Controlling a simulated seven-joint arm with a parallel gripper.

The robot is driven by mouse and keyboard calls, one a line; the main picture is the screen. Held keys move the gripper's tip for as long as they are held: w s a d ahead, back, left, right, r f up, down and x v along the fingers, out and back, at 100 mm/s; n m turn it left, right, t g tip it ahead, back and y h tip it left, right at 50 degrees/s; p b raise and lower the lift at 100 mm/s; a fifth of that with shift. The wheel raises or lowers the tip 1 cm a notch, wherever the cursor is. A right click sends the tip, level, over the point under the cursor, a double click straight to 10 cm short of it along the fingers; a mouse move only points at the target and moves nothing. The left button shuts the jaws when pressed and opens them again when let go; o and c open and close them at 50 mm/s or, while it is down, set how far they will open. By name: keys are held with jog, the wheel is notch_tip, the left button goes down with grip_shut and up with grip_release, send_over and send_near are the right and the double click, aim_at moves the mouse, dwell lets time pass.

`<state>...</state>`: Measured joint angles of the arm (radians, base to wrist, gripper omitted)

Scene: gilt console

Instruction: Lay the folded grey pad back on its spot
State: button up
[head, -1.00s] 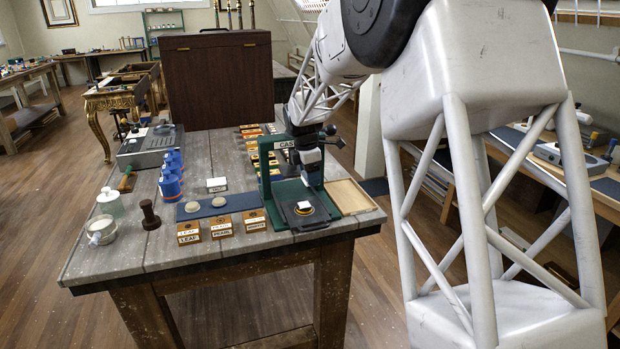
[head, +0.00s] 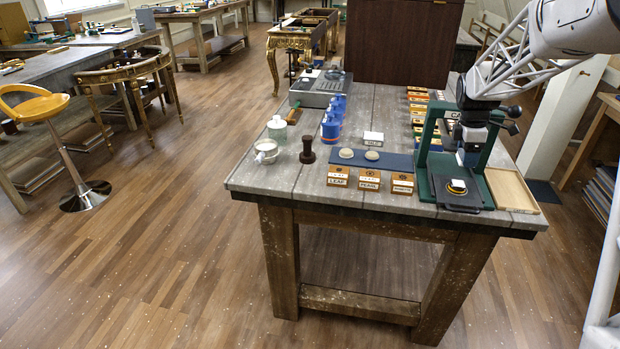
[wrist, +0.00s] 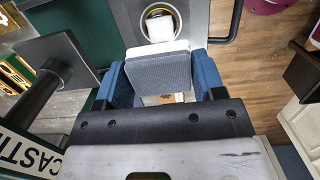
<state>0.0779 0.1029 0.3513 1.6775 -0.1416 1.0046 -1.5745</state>
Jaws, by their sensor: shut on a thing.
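My gripper (wrist: 160,80) has blue fingers. It is shut on the folded grey pad (wrist: 160,72), which shows a grey face and a white edge in the wrist view. In the head view my gripper (head: 467,157) is inside the green frame (head: 428,150) at the right front of the workbench, above a dark plate (head: 450,203). On the plate lies a yellow-rimmed ring with a white piece (head: 457,185) in it; the white piece also shows in the wrist view (wrist: 160,28), just beyond the pad. The pad is hard to make out in the head view.
A shallow wooden tray (head: 511,190) lies right of the frame. A blue mat (head: 395,161) with two round beige pieces lies left of it, behind labelled wooden blocks (head: 369,179). Blue containers (head: 331,125) and a dark stamp (head: 307,150) stand farther left. A CASTING sign (wrist: 27,155) is close by.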

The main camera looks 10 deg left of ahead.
jog(key=s+a+f, duration=0.2)
jog(key=s+a, duration=0.3)
jog(key=a, duration=0.8)
jog(key=s+a+f, duration=0.3)
jog(key=s+a, duration=0.2)
jog(key=a, duration=0.8)
jog(key=s+a+f, duration=0.2)
jog(key=s+a, duration=0.3)
jog(key=a, duration=0.8)
jog(key=shift+a+f, duration=0.15)
jog(key=shift+a, duration=0.2)
jog(key=shift+w, duration=0.15)
send_over(304, 179)
jog(key=shift+w+a+f, duration=0.1)
jog(key=shift+a+f, duration=0.1)
jog(key=shift+f, duration=0.55)
jog(key=shift+f, duration=1.75)
jog(key=shift+f, duration=0.1)
